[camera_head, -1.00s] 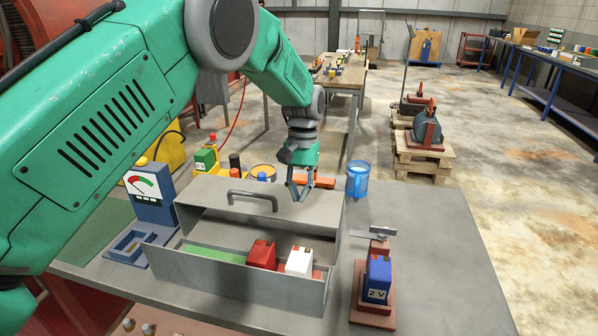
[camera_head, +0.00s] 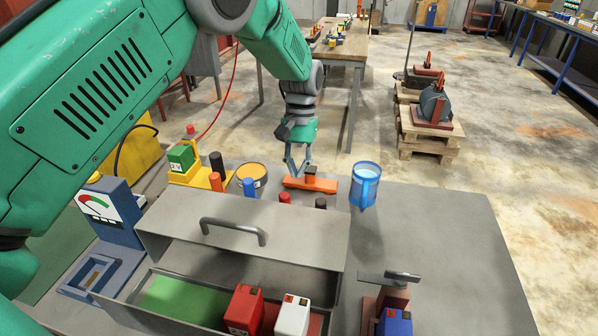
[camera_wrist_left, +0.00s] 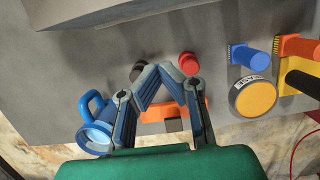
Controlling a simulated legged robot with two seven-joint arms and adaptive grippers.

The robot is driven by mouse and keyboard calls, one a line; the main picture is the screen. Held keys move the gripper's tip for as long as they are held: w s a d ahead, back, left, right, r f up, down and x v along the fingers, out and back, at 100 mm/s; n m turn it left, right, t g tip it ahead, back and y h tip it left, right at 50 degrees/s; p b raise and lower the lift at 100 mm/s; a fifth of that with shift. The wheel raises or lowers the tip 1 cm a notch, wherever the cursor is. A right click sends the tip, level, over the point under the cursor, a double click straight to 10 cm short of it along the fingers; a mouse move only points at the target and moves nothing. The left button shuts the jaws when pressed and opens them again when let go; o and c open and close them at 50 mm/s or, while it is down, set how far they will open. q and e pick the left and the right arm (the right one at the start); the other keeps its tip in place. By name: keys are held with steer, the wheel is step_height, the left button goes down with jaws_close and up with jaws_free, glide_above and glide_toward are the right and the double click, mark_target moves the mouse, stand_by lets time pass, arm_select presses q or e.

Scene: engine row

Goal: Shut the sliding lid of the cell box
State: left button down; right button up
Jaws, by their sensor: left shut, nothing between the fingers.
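The cell box (camera_head: 165,318) is a grey metal box on the bench in the head view. Its grey lid (camera_head: 290,232), with a dark bar handle (camera_head: 233,231), covers the far part. The near part is open and shows a green floor area, a red cell (camera_head: 244,311) and a white cell (camera_head: 293,316). My left gripper (camera_head: 297,170) is shut and empty, beyond the lid's far edge and apart from the handle. In the left wrist view, its fingertips (camera_wrist_left: 160,72) meet, and part of the grey box (camera_wrist_left: 75,22) shows at top left. My right gripper is not in view.
Behind the lid are an orange tool (camera_head: 310,184), a blue mug (camera_head: 365,186), a yellow-topped tin (camera_head: 252,177) and several coloured cylinders. The bench's right side is mostly clear.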

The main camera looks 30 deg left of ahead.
mark_target(292, 209)
arm_select(q)
steer(key=s+f, duration=0.1)
steer(key=f, duration=0.1)
steer(key=s+f+p, duration=0.1)
steer(key=s+f, duration=0.1)
steer(key=f, duration=0.1)
steer(key=s+f+p, duration=0.1)
steer(key=f, duration=0.1)
steer(key=shift+s+d+f, duration=0.15)
steer(key=shift+s+d, duration=0.2)
steer(key=shift+s, duration=0.05)
steer(key=shift+s+d, duration=0.3)
steer(key=shift+s, duration=0.1)
steer(key=shift+f, duration=0.1)
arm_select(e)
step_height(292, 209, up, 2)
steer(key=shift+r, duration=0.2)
arm_select(q)
steer(key=shift+a, duration=0.1)
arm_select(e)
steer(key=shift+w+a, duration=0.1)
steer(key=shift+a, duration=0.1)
arm_select(q)
steer(key=shift+a, duration=0.1)
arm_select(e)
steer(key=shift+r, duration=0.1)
